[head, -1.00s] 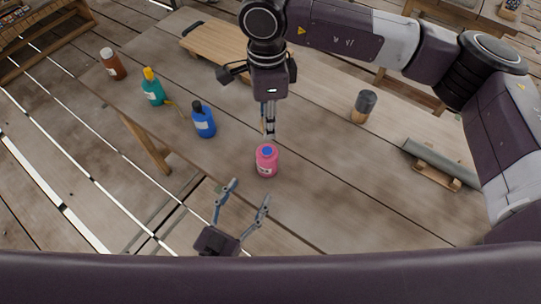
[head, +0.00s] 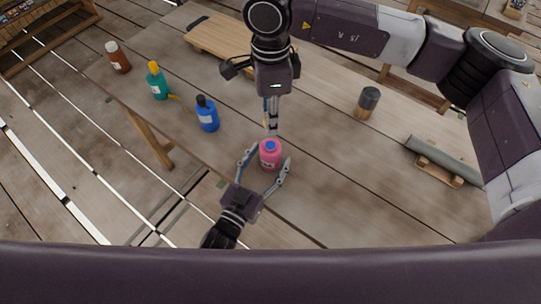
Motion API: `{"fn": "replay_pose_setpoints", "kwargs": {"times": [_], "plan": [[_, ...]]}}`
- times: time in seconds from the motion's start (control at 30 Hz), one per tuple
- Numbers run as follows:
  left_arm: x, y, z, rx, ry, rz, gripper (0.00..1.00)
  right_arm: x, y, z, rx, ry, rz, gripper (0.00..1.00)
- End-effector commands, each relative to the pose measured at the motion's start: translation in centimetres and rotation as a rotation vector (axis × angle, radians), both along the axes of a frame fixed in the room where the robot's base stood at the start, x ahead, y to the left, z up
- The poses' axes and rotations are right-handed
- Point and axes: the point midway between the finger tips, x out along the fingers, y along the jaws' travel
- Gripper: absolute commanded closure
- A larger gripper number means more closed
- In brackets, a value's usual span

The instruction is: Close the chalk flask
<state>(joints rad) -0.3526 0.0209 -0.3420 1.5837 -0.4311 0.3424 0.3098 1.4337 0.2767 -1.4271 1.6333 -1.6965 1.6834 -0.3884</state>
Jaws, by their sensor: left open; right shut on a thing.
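A pink flask (head: 270,159) with a white label stands upright on the wooden table, near its front edge. A blue cap (head: 270,146) shows at its top; whether it is seated cannot be told. My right gripper (head: 271,132) comes down from above, its fingers close together with their tips at the cap, shut on it. The exact contact is hard to see. My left gripper (head: 265,165) is open, reaching in from the front, with one finger on each side of the flask. A small gap seems to remain around the flask.
Blue (head: 207,114), teal (head: 158,82) and brown (head: 118,58) bottles stand along the table's left side. A wooden board (head: 215,38) lies at the back. A dark-topped jar (head: 368,102) and a grey cylinder on a wooden rest (head: 445,160) are right. The table's middle right is clear.

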Motion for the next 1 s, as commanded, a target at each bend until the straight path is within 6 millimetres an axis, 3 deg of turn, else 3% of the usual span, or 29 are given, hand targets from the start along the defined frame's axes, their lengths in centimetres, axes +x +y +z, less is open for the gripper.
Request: {"fn": "replay_pose_setpoints", "kwargs": {"times": [0.17,0.47,1.0], "plan": [[1.09,-0.60,0.03,-0.001,0.000,-0.001,0.38,0.00,0.01,0.00,0.000,0.000,0.000,0.86],[1.23,-0.68,0.01,-0.001,0.000,-0.001,0.38,0.00,0.01,0.00,0.000,0.000,0.000,0.86],[1.20,-0.66,0.02,-0.001,0.000,-0.001,0.96,0.00,0.01,0.01,0.000,0.000,0.000,0.86]]}}
